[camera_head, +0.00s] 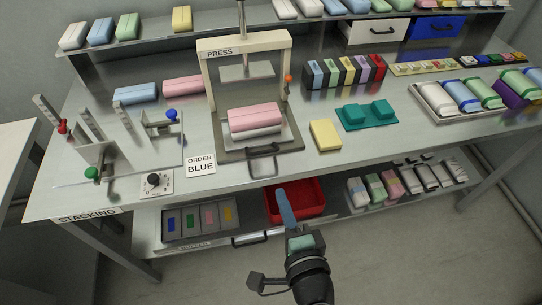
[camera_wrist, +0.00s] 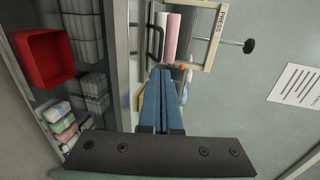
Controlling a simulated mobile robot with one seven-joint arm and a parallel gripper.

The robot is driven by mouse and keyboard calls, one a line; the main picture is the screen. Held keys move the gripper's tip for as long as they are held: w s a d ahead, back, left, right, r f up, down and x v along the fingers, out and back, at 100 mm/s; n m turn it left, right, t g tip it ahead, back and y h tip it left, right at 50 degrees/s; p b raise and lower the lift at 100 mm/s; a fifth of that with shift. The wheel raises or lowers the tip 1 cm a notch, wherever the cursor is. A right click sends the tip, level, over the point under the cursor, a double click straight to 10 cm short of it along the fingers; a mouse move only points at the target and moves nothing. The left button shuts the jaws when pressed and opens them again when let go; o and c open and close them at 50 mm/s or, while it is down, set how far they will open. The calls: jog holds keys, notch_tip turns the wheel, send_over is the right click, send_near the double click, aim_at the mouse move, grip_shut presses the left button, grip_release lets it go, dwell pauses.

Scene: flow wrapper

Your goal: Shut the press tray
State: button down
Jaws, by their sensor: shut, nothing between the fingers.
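The press (camera_head: 291,62) is a cream frame with a plate on a rod, standing on the bench. Its grey tray (camera_head: 285,141) extends forward of the frame, with a dark loop handle (camera_head: 263,152) on the front edge. A pink block (camera_head: 254,116) on a white one sits on the tray. My gripper (camera_head: 281,192) has blue fingers, shut and empty, in front of and below the bench edge. In the wrist view the closed fingertips (camera_wrist: 160,72) point toward the handle (camera_wrist: 155,42) and the pink block (camera_wrist: 172,38), apart from both.
A yellow block (camera_head: 325,135) and a teal fixture (camera_head: 367,115) lie right of the tray. An order card (camera_head: 201,163) and a dial box (camera_head: 157,183) lie left. A red bin (camera_head: 312,197) is on the lower shelf. The bench's front edge lies between gripper and tray.

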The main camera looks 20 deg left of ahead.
jog(key=x, duration=1.2)
